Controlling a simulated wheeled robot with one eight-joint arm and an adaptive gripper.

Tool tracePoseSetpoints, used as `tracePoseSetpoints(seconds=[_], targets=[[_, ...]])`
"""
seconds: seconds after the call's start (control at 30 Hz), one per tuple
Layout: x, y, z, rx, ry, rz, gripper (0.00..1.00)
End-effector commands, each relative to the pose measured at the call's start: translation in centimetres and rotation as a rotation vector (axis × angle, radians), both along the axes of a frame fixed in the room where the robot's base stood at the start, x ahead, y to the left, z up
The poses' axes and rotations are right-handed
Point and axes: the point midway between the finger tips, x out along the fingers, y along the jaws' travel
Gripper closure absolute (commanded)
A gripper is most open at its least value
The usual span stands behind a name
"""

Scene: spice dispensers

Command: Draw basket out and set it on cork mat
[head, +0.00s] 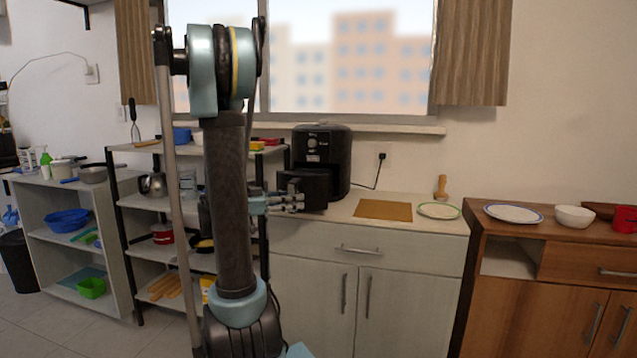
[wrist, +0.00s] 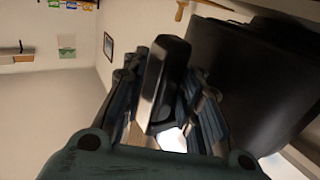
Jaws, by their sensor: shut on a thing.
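The black air fryer (head: 335,150) stands upright on the pale counter below the window. Its black basket (head: 316,186) juts out from the lower front, toward my arm; I cannot tell whether its back end is still inside. My gripper (head: 286,203) is at the front of the basket, shut on its handle. In the wrist view the dark handle (wrist: 168,75) lies between the fingers of my gripper (wrist: 163,88), with a large black body at the right. The brown cork mat (head: 383,209) lies flat and bare on the counter, right of the fryer.
A green-rimmed plate (head: 438,211) lies just right of the mat, with a wooden pestle-like item (head: 441,187) behind it. The fryer's cord runs to a wall socket (head: 382,157). A wooden cabinet (head: 510,235) with dishes stands at right. Shelves stand at left, partly behind my arm.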

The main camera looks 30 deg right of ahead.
Motion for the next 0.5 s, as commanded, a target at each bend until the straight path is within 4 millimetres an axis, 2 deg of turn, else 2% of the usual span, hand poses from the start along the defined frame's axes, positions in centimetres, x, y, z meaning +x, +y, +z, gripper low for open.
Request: tracePoseSetpoints(seconds=[0.5], targets=[[-1.5,1.8,0.0,-0.001,-0.001,0.001,1.00]])
